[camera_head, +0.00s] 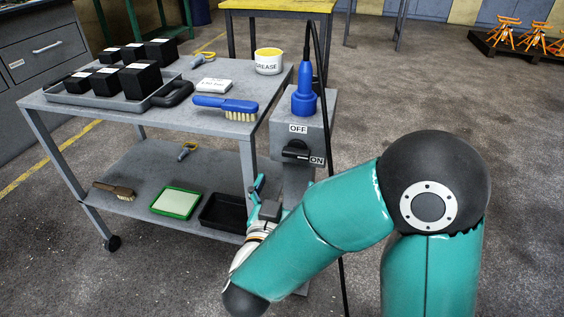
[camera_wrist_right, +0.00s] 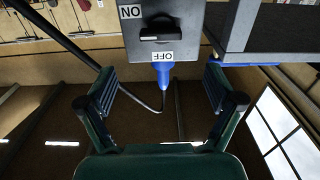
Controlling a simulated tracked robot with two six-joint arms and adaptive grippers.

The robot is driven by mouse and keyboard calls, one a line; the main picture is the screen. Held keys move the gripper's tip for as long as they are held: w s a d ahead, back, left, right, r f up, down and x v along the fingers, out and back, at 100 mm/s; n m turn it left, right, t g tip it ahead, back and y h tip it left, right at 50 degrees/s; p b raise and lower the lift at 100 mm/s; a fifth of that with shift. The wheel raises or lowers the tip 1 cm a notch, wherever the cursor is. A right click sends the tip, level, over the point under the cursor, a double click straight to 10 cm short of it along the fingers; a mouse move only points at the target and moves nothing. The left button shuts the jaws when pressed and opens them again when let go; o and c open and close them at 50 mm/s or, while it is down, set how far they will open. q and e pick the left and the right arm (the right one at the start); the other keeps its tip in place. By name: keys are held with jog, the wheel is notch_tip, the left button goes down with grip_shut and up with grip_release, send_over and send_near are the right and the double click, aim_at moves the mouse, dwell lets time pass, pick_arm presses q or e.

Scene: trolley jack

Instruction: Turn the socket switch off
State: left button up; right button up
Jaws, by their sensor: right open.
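The socket box (camera_head: 312,135) is a grey box on a post beside the trolley, with a blue plug (camera_head: 305,98) in its top. Its black rotary switch (camera_head: 296,150) has its handle lying sideways toward the ON label (camera_head: 317,161); the OFF label (camera_head: 298,129) is above it. In the right wrist view, the switch (camera_wrist_right: 160,31) shows upside down at the top. My right gripper (camera_head: 262,196) is open and empty, below and in front of the switch, apart from it. Its two fingers (camera_wrist_right: 160,92) spread wide in the wrist view. My left gripper is not in view.
The grey trolley (camera_head: 225,124) stands close at the left of the box, with a blue brush (camera_head: 225,106), a grease tub (camera_head: 268,62) and a tray of black blocks. A black cable (camera_head: 325,80) rises from the plug and hangs behind the box.

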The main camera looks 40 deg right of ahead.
aim_at(295, 156)
jog(key=b+x, duration=0.1)
jog(key=x, duration=1)
